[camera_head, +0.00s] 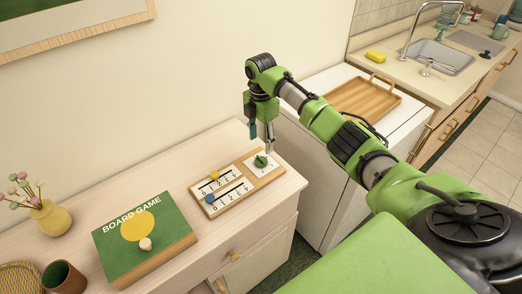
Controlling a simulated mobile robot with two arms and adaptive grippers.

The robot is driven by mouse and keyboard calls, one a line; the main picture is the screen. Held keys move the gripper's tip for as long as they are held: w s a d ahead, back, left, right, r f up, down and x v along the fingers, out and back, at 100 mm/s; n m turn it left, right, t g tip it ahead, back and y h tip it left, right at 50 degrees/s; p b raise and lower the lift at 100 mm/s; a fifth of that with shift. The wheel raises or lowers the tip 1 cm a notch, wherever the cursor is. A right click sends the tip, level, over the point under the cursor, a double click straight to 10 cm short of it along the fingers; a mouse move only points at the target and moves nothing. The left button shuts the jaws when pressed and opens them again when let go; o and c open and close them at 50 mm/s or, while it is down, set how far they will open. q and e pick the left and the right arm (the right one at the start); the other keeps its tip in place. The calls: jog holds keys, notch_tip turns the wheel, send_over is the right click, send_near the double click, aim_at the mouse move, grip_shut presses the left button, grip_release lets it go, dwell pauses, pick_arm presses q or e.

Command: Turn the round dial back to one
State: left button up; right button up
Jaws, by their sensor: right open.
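A wooden board (270,178) with white panels lies on the pale wooden cabinet top. At its right end is a round green dial (260,161) on a small white panel. Its markings are too small to read. Two numbered sliders fill the left part, one with a yellow knob (214,175) and one with a blue knob (210,199). My right gripper (261,145) points down just above and behind the dial. Its fingers are apart with nothing between them. Whether a fingertip touches the dial I cannot tell. My left gripper is not in view.
A green board game box (165,251) with a round knob lies left of the board. A yellow vase (49,221), a brown cup (62,278) and a woven mat stand further left. A wooden tray (350,99) rests on the white unit behind my right arm.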

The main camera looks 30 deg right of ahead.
notch_tip(320, 180, up, 4)
jog(key=shift+f, duration=0.1)
dwell(0.6)
